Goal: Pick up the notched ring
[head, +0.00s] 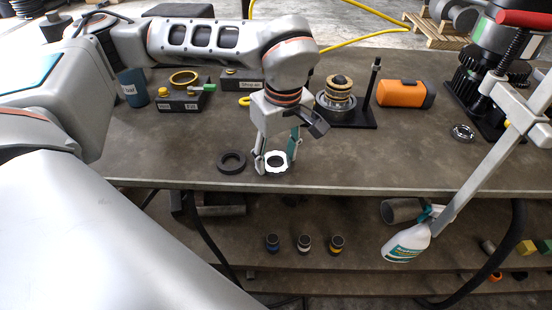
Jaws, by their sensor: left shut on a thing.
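The notched ring (284,167) is pale and silvery with a toothed outer edge. It is at the front edge of the workbench (350,175), between the fingertips of my left gripper (275,160). My left gripper points down and is shut on the ring. I cannot tell whether the ring still touches the bench top. My right gripper is not in view.
A dark ring (231,162) lies just left of the notched ring. Behind stand a black stand with stacked gears (340,90), an orange box (405,94), a blue cup (133,88) and a black block (185,101). A spray bottle (408,243) hangs at the front right.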

